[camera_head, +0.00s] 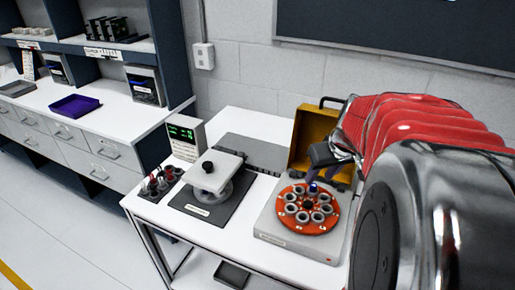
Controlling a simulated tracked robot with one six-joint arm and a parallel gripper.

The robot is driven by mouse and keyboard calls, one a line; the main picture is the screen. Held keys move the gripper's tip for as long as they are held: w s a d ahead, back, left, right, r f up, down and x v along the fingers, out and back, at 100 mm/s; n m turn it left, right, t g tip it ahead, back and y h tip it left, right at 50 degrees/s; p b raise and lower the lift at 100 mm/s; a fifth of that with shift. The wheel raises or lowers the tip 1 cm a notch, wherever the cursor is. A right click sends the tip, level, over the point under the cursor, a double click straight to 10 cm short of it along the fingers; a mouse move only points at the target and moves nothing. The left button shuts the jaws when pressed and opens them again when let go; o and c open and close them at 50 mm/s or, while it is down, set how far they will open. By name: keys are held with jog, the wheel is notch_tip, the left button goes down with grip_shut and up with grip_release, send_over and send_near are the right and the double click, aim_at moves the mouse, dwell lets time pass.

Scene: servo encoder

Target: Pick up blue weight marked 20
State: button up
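A small dark blue piece (313,188), which may be the weight, shows at the orange-red round carousel (287,222) on the white table. Its marking is too small to read. The carousel holds a ring of several grey cylindrical cups and sits on a light grey square base (275,238). My gripper (318,178) points down just above the blue piece, at the carousel's back half. Its dark fingers are small and partly blurred into the yellow case behind. I cannot tell whether they touch the blue piece or are open or shut.
An open yellow case (308,132) stands behind the carousel. A balance-like device with a white plate (213,172), a display box (186,137) and a rack of dark and red knobs (158,183) stand left. My red and chrome arm hides the right side.

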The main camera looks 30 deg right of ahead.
aim_at(314, 185)
jog(key=shift+x, duration=2.55)
grip_shut()
